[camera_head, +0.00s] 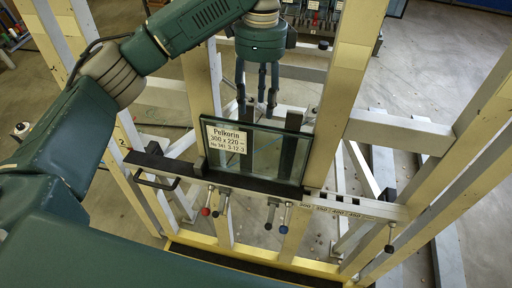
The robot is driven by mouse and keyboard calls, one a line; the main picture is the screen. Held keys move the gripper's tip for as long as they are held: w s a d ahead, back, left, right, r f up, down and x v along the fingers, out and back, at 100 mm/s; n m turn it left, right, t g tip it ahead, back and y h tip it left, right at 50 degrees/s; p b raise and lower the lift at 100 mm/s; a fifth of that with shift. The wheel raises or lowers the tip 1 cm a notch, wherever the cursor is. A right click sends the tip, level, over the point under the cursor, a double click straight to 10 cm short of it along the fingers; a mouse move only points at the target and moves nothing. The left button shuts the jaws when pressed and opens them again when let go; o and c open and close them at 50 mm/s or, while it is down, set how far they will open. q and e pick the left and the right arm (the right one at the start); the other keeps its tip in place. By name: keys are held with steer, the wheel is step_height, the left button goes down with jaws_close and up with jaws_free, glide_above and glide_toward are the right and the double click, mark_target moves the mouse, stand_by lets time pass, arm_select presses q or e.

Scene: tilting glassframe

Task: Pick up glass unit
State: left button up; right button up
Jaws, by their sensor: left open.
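The glass unit (290,155) is a dark-edged rectangular pane with a white label reading "Pelkorin 300 x 220". It stands near upright on a dark ledge (250,185) of the frame, in the middle of the view. My left gripper (257,106) points down at the pane's top edge, with its fingers apart. I cannot tell whether the fingertips touch the glass or are in front of or behind it. My right gripper is not in view.
The tilting frame has pale wooden and grey metal uprights (340,90) on both sides. Grey floor (440,60) is open at the right back.

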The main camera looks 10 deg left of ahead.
mark_target(256, 127)
arm_select(q)
steer(key=f, duration=0.2)
steer(key=s+f+p, duration=0.1)
steer(key=f, duration=0.1)
steer(key=shift+s+f, duration=0.2)
steer(key=shift+f, duration=0.35)
steer(key=f+p, duration=0.1)
steer(key=f, duration=0.1)
steer(key=s+f+p, duration=0.1)
steer(key=f+p, duration=0.1)
steer(key=shift+f, duration=0.55)
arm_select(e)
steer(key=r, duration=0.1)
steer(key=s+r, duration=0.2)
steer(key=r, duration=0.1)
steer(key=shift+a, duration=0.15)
arm_select(q)
steer(key=shift+w, duration=0.1)
steer(key=shift+c, duration=0.8)
jaws_close()
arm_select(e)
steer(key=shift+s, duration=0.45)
